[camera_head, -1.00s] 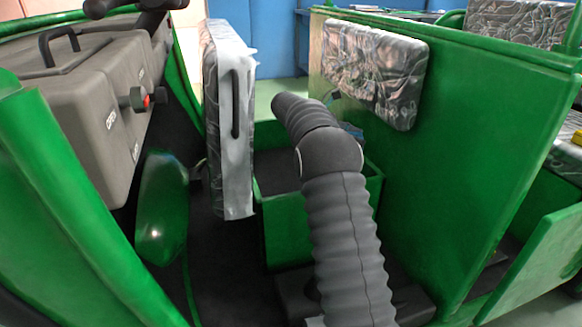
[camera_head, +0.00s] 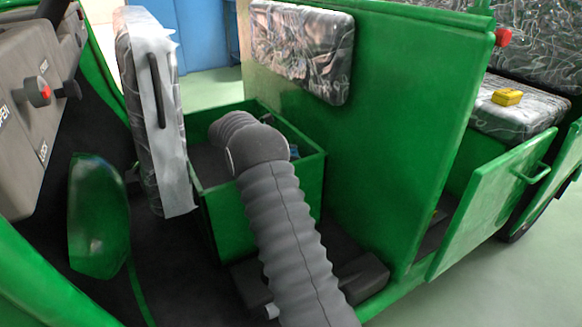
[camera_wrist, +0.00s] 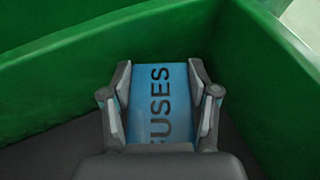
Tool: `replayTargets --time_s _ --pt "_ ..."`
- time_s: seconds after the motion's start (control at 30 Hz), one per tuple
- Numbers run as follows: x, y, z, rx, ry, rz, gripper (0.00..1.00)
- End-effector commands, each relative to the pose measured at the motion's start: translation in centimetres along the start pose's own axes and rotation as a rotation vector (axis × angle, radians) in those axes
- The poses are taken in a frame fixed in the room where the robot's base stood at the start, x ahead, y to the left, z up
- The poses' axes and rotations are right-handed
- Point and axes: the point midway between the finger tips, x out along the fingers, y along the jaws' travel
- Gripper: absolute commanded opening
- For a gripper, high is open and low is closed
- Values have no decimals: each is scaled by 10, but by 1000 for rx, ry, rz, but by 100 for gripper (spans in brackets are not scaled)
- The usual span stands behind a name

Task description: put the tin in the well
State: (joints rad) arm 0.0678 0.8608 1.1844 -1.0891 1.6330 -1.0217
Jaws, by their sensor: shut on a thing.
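My gripper (camera_wrist: 160,72) is shut on the blue tin (camera_wrist: 165,105), marked with dark letters reading "USES" and part of another letter, in the wrist view. The well is the open green box with a dark floor; its green wall (camera_wrist: 75,62) rises beyond the tin, and another wall stands at the right. The tin is over or inside the well; I cannot tell whether it touches the floor. In the head view the well (camera_head: 305,185) stands between the upright seat back and the green partition. My arm hides the gripper there, and only a small blue patch shows.
A plastic-wrapped seat back (camera_head: 150,115) stands left of the well. The tall green partition (camera_head: 405,150) with a wrapped pad (camera_head: 302,50) stands right. A yellow object (camera_head: 507,97) lies on the rear seat. A low green door (camera_head: 490,205) stands at the right, with open floor beyond it.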

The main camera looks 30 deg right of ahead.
Motion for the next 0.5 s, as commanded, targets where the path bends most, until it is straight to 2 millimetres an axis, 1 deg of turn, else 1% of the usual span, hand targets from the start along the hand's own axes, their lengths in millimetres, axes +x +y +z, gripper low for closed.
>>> replayTargets --time_s 0.1,0.23,0.33,0.5 --pt "8 0 -20 -3 -1 -2 22" --pt "16 0 -39 -2 -1 -1 22" --pt "18 0 -44 -1 0 0 22" --pt "18 0 -44 -1 0 0 22"
